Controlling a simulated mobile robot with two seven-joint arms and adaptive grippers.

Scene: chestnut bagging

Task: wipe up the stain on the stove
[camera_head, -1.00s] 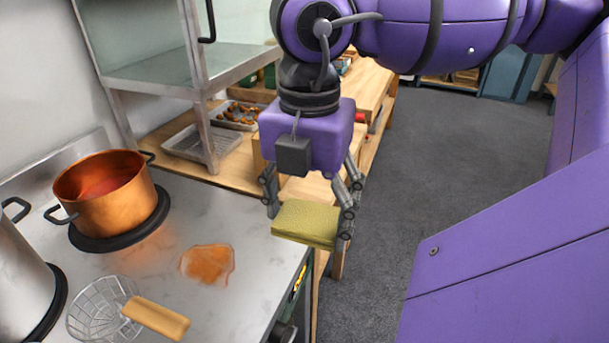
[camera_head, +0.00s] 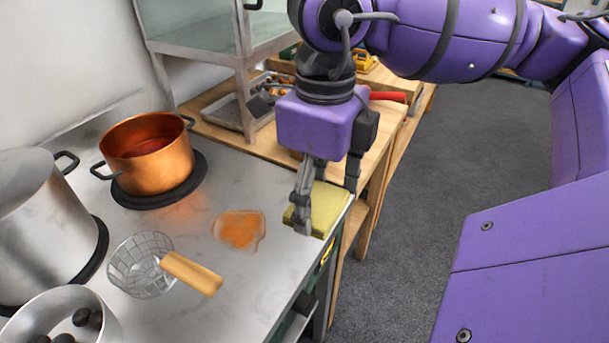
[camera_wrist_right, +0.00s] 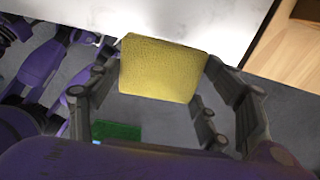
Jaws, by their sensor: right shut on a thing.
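The orange stain (camera_head: 239,229) lies on the grey metal stove top (camera_head: 215,285), in front of the copper pot. My right gripper (camera_head: 327,205) is shut on a yellow sponge (camera_head: 328,207) at the stove's right edge, to the right of the stain and apart from it. The sponge also shows between the fingers in the right wrist view (camera_wrist_right: 162,70), with the pale stove top beyond it. I cannot tell whether the sponge touches the stove. My left gripper is not in view.
A copper pot (camera_head: 148,165) and a large steel pot (camera_head: 35,225) stand on the left. A wire skimmer with a wooden handle (camera_head: 192,273) lies left of the stain. A bowl of dark chestnuts (camera_head: 62,302) is at the lower left. A wooden counter (camera_head: 380,125) stands behind.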

